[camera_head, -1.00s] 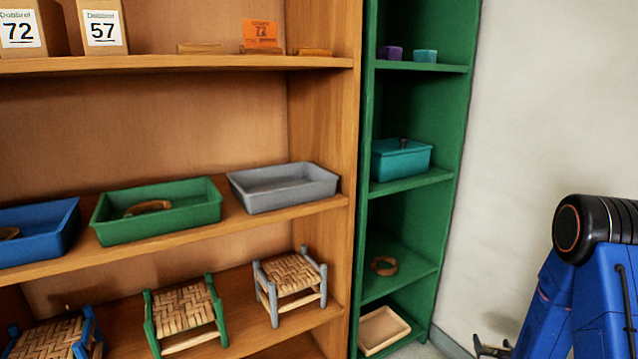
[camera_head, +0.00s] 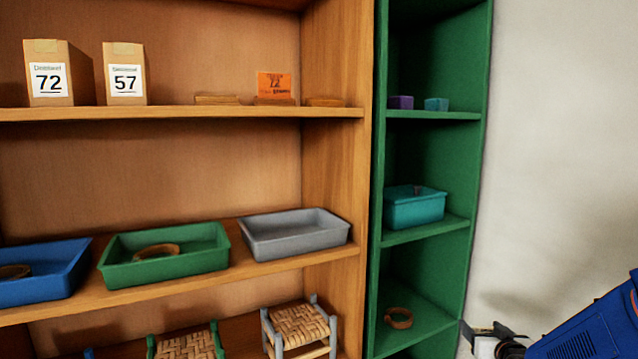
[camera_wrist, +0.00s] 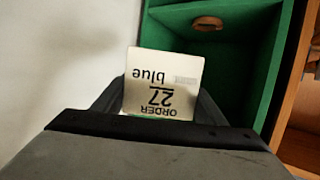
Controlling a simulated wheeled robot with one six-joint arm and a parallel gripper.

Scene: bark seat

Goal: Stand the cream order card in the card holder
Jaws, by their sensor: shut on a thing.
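The cream order card (camera_wrist: 162,78) is in my gripper in the wrist view. Its print reads "ORDER 27 blue" upside down. The left and right ones look empty.
Two boxes marked 72 (camera_head: 48,75) and 57 (camera_head: 125,75) stand left of the holders. Blue, green (camera_head: 165,262) and grey (camera_head: 293,245) trays fill the shelf below. The green shelf unit (camera_head: 425,234) holds small cups, a teal bin (camera_head: 415,210) and a brown ring (camera_head: 398,318).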

